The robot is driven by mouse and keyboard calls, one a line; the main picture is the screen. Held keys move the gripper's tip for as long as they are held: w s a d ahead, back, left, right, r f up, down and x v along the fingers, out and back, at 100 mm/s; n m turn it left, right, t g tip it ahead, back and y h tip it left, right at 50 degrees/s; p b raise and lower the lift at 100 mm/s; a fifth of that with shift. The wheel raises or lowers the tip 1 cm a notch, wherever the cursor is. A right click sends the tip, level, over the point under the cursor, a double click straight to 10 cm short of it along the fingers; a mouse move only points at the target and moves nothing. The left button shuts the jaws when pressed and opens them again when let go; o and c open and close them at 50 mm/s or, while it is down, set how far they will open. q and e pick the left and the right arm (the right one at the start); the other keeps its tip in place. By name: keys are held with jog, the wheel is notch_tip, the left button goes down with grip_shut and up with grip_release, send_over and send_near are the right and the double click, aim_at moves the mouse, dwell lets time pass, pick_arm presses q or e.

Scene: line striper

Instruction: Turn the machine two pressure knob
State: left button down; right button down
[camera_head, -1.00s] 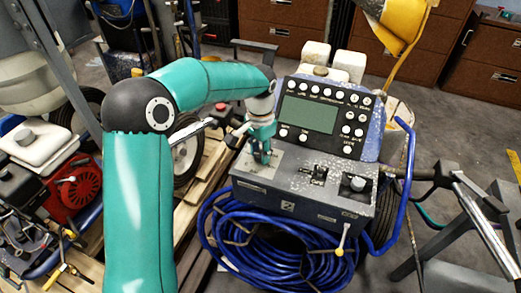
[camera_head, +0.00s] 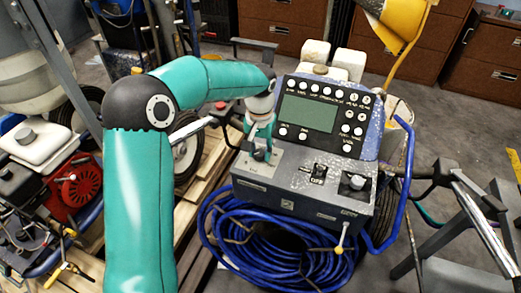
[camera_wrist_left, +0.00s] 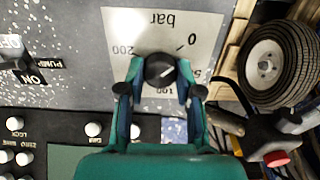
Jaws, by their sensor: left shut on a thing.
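The machine marked 2 (camera_head: 325,212) stands in the middle of the head view, with a grey-blue control box. Its black pressure knob (camera_wrist_left: 159,70) sits on a pale plate (camera_wrist_left: 205,27) printed "bar" with numbers including 0, 100 and 200. A white line on the knob points up and right in the wrist view, towards the 0 side. My left gripper (camera_wrist_left: 158,84) is shut on the knob, one finger on each side. In the head view, the left gripper (camera_head: 260,145) comes down onto the plate at the box's left. The right gripper does not show.
A button panel with a screen (camera_head: 308,114) rises behind. A coiled blue hose (camera_head: 265,245) hangs below. A red engine (camera_head: 80,183) stands at the left.

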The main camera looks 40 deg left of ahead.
aim_at(260, 152)
pick_arm(q)
jog(key=shift+w+r, duration=0.1)
jog(key=c, duration=0.8)
grip_release()
jog(key=shift+o, duration=0.2)
notch_tip(260, 152, up, 12)
